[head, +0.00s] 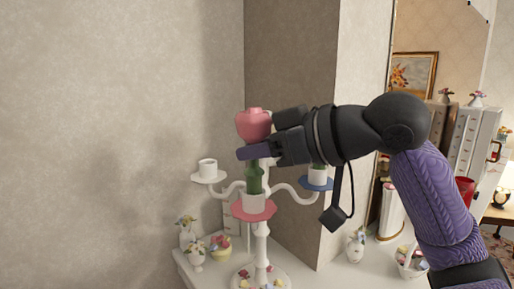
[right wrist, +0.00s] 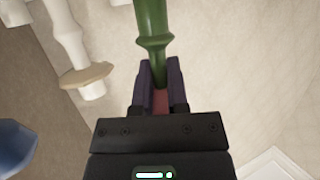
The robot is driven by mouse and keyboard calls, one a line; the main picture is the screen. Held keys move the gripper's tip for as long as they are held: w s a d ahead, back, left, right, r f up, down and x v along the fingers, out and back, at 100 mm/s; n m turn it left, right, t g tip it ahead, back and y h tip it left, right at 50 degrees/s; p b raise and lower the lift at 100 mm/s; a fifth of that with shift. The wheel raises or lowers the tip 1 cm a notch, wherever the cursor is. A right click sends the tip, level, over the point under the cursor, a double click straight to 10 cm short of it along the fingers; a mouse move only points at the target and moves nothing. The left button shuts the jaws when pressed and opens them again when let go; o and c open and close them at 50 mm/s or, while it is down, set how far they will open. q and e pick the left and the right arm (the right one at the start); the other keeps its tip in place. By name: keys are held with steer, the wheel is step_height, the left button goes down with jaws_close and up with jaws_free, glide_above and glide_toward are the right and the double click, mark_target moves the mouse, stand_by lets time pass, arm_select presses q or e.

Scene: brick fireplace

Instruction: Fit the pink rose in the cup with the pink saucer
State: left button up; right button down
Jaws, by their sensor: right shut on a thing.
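The pink rose (head: 254,125) is upright, its green stem (head: 254,180) pointing down. My right gripper (head: 258,152) is shut on it just below the bloom; the stem also shows in the right wrist view (right wrist: 152,25). The white cup (head: 252,202) on the pink saucer (head: 253,212) is at the front of a white candelabra. The stem's lower end meets the cup's rim in the head view; I cannot tell how deep it sits inside. My left gripper is not in view.
The candelabra (head: 262,245) also has a white saucer (head: 208,178) with an empty-looking cup at left and a blue saucer (head: 318,184) with a cup holding something green at right. Small flower ornaments (head: 195,252) stand on the white mantel. A corner wall is close behind.

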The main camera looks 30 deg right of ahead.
steer(key=shift+f+b, duration=0.55)
steer(key=shift+f, duration=0.15)
steer(key=c, duration=0.6)
jaws_free()
steer(key=shift+o, duration=0.2)
steer(key=b+v, duration=0.3)
steer(key=v, duration=0.7)
